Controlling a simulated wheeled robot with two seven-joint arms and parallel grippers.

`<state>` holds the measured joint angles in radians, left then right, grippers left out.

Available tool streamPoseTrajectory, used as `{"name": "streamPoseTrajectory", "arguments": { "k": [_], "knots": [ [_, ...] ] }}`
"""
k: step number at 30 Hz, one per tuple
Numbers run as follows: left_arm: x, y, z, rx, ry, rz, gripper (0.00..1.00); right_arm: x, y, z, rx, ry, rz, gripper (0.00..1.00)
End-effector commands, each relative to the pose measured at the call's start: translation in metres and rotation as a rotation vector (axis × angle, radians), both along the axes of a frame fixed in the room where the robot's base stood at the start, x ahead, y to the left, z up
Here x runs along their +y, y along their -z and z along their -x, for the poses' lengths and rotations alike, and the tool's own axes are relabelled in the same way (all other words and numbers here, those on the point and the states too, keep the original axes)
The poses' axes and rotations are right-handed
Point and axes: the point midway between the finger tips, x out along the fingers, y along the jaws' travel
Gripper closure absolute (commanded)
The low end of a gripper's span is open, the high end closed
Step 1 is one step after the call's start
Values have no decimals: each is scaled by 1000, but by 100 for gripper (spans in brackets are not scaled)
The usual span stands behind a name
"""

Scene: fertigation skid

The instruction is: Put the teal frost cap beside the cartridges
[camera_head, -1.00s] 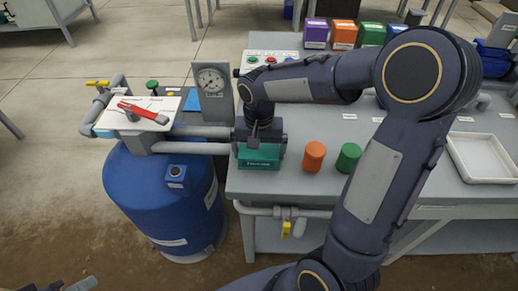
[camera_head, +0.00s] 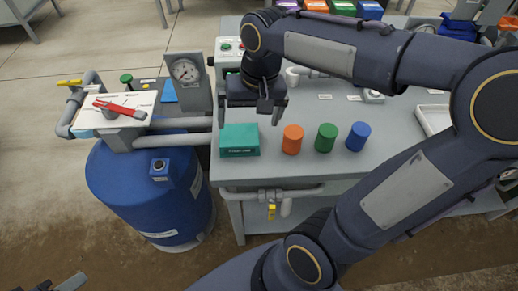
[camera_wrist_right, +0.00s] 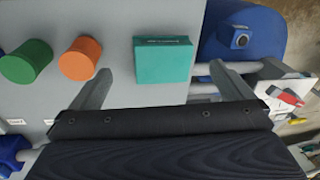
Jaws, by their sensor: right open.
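The teal frost cap (camera_head: 239,139), a box with small lettering on its front, sits on the grey bench near its front left corner. To its right stand the cartridges in a row: orange (camera_head: 292,139), green (camera_head: 326,137) and blue (camera_head: 357,136). A small gap separates the cap from the orange cartridge. My right gripper (camera_head: 248,117) is open and empty, above and behind the cap. In the right wrist view the cap (camera_wrist_right: 163,60) lies beyond the spread fingers, apart from them. At the lower left, part of my left gripper (camera_head: 65,284) shows, its jaws unclear.
A blue tank (camera_head: 150,205) with a red-handled valve (camera_head: 120,108) stands left of the bench. A white tray (camera_head: 432,120) is at the right. Bench surface behind the cartridges is partly clear.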

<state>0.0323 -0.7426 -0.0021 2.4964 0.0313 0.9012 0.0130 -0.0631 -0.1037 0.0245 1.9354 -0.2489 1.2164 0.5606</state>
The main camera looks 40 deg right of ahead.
Motion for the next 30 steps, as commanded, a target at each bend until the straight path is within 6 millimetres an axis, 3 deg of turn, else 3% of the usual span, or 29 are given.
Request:
{"name": "streamPoseTrajectory", "arguments": {
  "k": [1, 3, 6, 10, 15, 23, 26, 30],
  "knots": [
    [0, 0, 0, 0, 0, 0, 64, 0, 0, 23, -57, -30, -32, 0],
    [0, 0, 0, 0, 0, 0, 64, 6, 5, 50, -138, -86, -72, 0],
    [0, 0, 0, 0, 0, 0, 64, 16, 14, 81, -253, -151, -108, 0],
    [0, 0, 0, 0, 0, 0, 64, 28, 27, 105, -369, -209, -126, 0],
    [0, 0, 0, 0, 0, 0, 64, 35, 36, 116, -434, -240, -127, 0],
    [0, 0, 0, 0, 0, 0, 64, 36, 36, 116, -435, -243, -127, 0],
    [0, -9, 0, 0, 0, 0, 64, 36, 27, 116, -434, -242, -128, 0],
    [0, -42, 0, 0, 0, 0, 64, 36, -5, 116, -434, -242, -128, 0]
  ]
}}
